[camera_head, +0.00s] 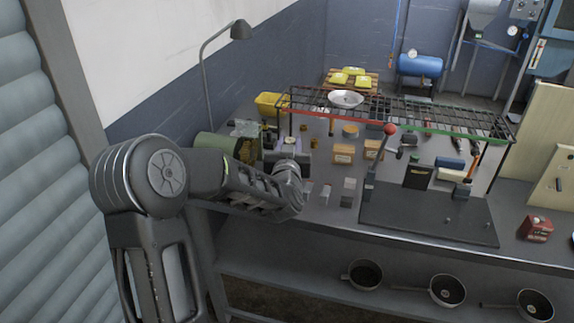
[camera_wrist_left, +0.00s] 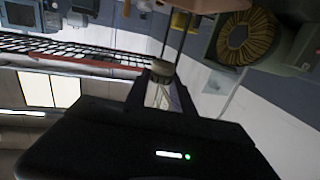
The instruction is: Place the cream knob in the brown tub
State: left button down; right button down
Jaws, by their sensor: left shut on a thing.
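My left gripper (camera_head: 287,152) is over the left part of the workbench, in front of the wire rack. In the left wrist view the fingertips (camera_wrist_left: 163,80) are shut on a small round cream-grey piece, which looks like the cream knob (camera_wrist_left: 162,67). In the head view the knob is too small or hidden to make out. I cannot pick out the brown tub for certain. A tan-brown surface (camera_wrist_left: 215,4) is cut off at the top of the left wrist view, and I cannot tell if it is the tub. My right gripper is not in view.
The wire rack (camera_head: 440,120) stands over the bench with a white dish (camera_head: 346,98) on top. A green cylinder (camera_head: 215,146) and brown coil (camera_wrist_left: 240,40) are near my left gripper. Small boxes (camera_head: 344,153) stand under the rack. A dark mat (camera_head: 420,215) lies at front right.

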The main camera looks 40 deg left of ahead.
pick_arm(q)
jog(key=shift+f, duration=1.7)
notch_tip(320, 180, down, 4)
jog(key=shift+f+p, duration=0.1)
jog(key=shift+p, duration=0.4)
jog(key=shift+f+b, duration=0.45)
jog(key=shift+b, duration=0.25)
jog(key=c, duration=1.1)
grip_release()
